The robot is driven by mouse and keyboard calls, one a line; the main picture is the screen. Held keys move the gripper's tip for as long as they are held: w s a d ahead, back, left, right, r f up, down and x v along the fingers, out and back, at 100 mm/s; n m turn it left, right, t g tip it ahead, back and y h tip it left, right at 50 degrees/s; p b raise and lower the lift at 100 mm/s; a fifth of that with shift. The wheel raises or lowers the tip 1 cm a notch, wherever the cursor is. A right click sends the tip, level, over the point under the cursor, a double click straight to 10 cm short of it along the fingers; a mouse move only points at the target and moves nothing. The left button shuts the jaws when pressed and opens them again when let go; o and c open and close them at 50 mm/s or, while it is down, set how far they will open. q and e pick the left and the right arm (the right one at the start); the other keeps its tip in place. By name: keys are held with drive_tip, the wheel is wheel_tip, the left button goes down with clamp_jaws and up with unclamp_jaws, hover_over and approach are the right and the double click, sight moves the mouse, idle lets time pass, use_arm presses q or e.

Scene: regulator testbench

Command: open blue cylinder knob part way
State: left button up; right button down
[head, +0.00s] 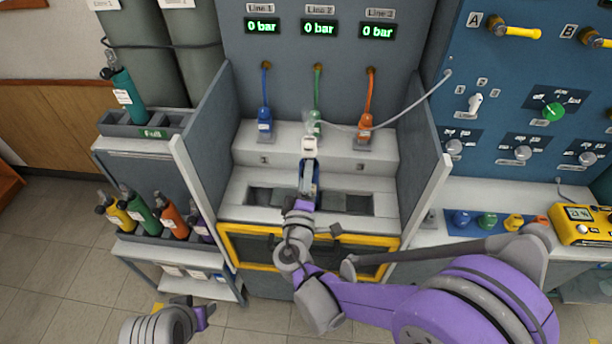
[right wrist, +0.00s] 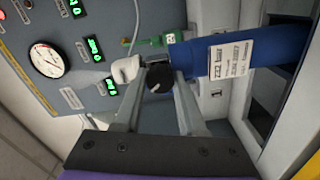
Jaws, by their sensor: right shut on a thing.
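The blue cylinder (head: 316,178) stands in the middle of the bench slots, largely hidden behind my right gripper in the head view. In the right wrist view its blue body (right wrist: 195,57) carries a white label. Its black knob (right wrist: 159,78) sits at the top, beside a white fitting (right wrist: 125,69). My right gripper (head: 308,168) is shut on the knob, one finger on each side of it in the right wrist view (right wrist: 160,92). Part of my left arm shows at the bottom left of the head view; its jaws cannot be made out clearly.
Blue, green (head: 316,125) and orange (head: 366,124) hose ends hang behind the cylinder. Three displays (head: 319,28) read 0 bar. Grey side walls (head: 206,125) flank the bench. A rack (head: 160,235) at left holds several cylinders. A yellow device (head: 583,224) lies at right.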

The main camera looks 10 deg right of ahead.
drive_tip(key=shift+n, duration=0.3)
idle(0.4)
drive_tip(key=shift+c, duration=2.4)
unclamp_jaws()
drive_tip(key=shift+s, duration=0.1)
drive_tip(key=b+v, duration=0.1)
drive_tip(key=v, duration=0.9)
drive_tip(key=shift+s, duration=0.3)
drive_tip(key=shift+a, duration=0.1)
